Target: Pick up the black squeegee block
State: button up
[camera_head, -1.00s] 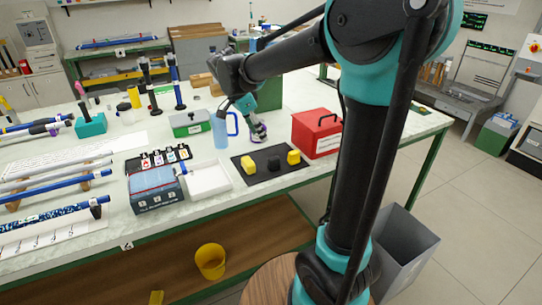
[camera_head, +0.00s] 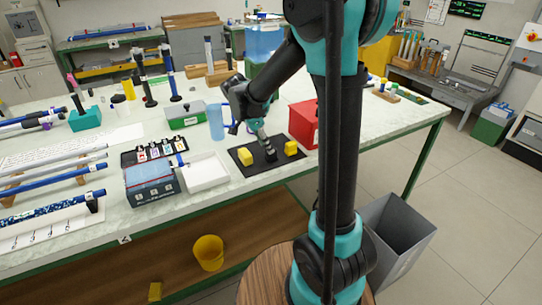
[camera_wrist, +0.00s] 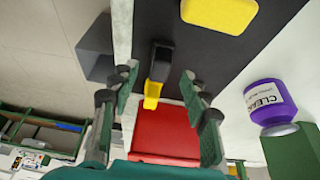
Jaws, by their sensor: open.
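The black squeegee block (camera_head: 270,154) stands on a dark mat (camera_head: 244,169) between two yellow blocks. My gripper (camera_head: 266,141) is open, pointing down just above the black block. In the wrist view the black block (camera_wrist: 161,60) lies in line with the gap between the two fingers (camera_wrist: 160,88), with a finger apart on either side. I cannot tell its exact distance below the fingertips.
One yellow block (camera_head: 245,158) is left of the black block, another (camera_head: 291,148) right. A red box (camera_head: 304,123) stands close behind right. A white tray (camera_head: 205,172) and blue pitcher (camera_head: 216,122) are left. A purple bottle (camera_wrist: 270,103) shows in the wrist view.

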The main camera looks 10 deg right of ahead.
jog(key=x, duration=0.5)
jog(key=shift+w+d+r, duration=0.15)
jog(key=shift+w+d, duration=0.05)
jog(key=shift+d, duration=0.05)
jog(key=shift+c, duration=0.3)
grip_shut()
